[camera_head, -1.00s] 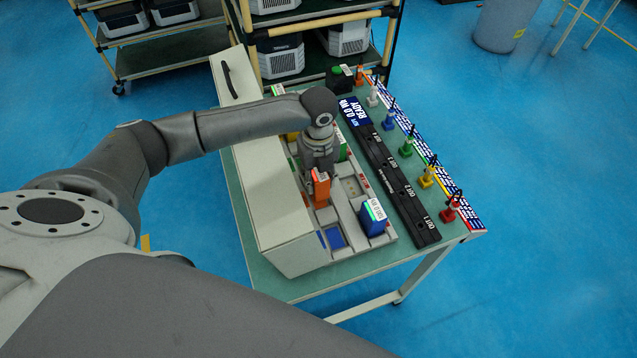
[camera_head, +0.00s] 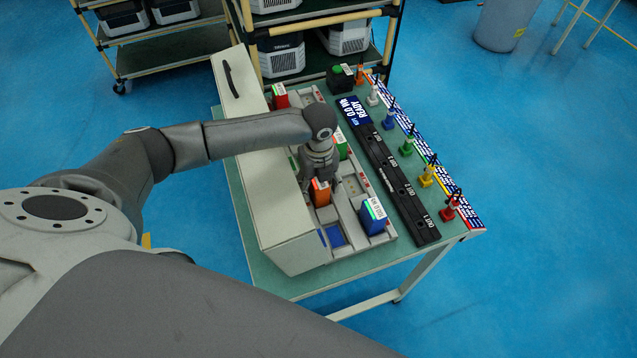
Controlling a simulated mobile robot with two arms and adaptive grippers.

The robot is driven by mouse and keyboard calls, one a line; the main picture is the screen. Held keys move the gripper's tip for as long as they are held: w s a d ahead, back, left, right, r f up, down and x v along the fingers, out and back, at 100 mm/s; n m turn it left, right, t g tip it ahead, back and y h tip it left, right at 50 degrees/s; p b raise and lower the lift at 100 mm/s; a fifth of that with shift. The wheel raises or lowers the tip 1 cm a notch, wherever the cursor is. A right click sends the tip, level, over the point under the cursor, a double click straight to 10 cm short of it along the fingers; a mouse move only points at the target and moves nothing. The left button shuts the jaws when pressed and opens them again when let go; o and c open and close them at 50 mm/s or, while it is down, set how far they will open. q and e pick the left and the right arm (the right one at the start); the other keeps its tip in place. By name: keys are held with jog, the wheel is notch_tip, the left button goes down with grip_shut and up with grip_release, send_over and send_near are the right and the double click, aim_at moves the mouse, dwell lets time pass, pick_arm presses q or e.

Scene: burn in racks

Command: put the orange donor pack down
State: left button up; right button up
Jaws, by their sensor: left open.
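The orange donor pack (camera_head: 320,194) stands upright in a slot of the grey tray (camera_head: 388,238), on the side near the white cabinet. My left gripper (camera_head: 317,178) is open, pointing down right over the pack's top. The fingertips are partly hidden, so I cannot tell whether they still touch it. My right gripper is out of view.
A blue pack (camera_head: 373,216), a green pack (camera_head: 342,146) and a red pack (camera_head: 280,96) stand in the tray. The white cabinet (camera_head: 290,244) runs along its left. A black strip (camera_head: 395,180) and several coloured plugs (camera_head: 427,178) lie to the right.

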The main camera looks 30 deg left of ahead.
pick_arm(q)
jog(key=shift+r, duration=0.55)
notch_tip(320, 180, up, 11)
jog(key=b, duration=0.2)
jog(key=shift+r, duration=0.15)
